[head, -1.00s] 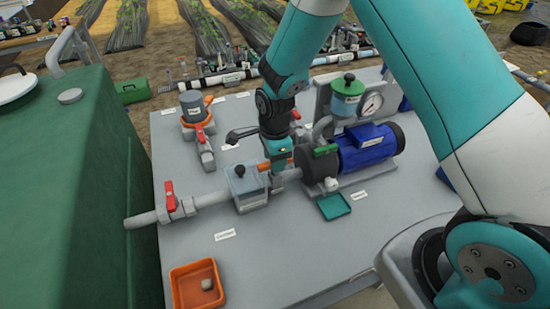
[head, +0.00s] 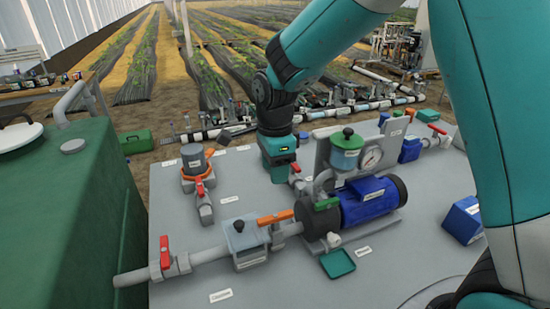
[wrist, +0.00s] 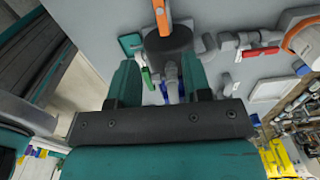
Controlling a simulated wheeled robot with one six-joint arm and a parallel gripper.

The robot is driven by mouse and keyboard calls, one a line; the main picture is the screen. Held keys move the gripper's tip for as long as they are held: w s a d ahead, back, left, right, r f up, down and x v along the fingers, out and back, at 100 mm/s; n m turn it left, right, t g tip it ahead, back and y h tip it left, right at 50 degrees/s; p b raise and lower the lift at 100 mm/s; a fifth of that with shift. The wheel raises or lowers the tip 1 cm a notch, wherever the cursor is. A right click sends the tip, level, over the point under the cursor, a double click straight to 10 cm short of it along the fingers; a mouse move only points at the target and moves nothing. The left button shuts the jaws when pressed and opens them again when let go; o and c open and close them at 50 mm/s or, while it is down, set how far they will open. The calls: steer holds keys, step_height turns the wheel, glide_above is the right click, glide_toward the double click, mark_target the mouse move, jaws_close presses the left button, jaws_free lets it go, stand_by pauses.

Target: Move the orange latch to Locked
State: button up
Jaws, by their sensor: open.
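The orange latch (head: 275,217) is a short bar lying roughly crosswise between the grey box with a black knob (head: 245,237) and the dark front of the pump. Its orange end also shows at the top edge of the wrist view (wrist: 160,15). My gripper (head: 283,172) is behind and above the latch, apart from it, with its fingertips hard to make out in the head view. In the wrist view my gripper (wrist: 160,78) has its two teal fingers spread, with nothing held. No Locked marking can be read.
The blue pump motor (head: 368,200), green-topped filter (head: 347,148) and gauge (head: 371,157) stand close to my gripper. Red-handled valves (head: 165,252) sit on the left pipe and nearby. A small green tray (head: 338,263) lies in front. The bench front is mostly clear.

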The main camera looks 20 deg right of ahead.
steer(key=shift+r, duration=1.65)
steer(key=s+a+r+n+y, duration=0.2)
steer(key=s+r+n, duration=0.1)
steer(key=s+n, duration=0.8)
steer(key=s+a+r+n+y, duration=0.2)
steer(key=s+r+n, duration=0.1)
steer(key=s+n, duration=0.9)
steer(key=shift+a+r+n, duration=0.15)
steer(key=shift+r+n, duration=0.15)
steer(key=shift+n, duration=0.4)
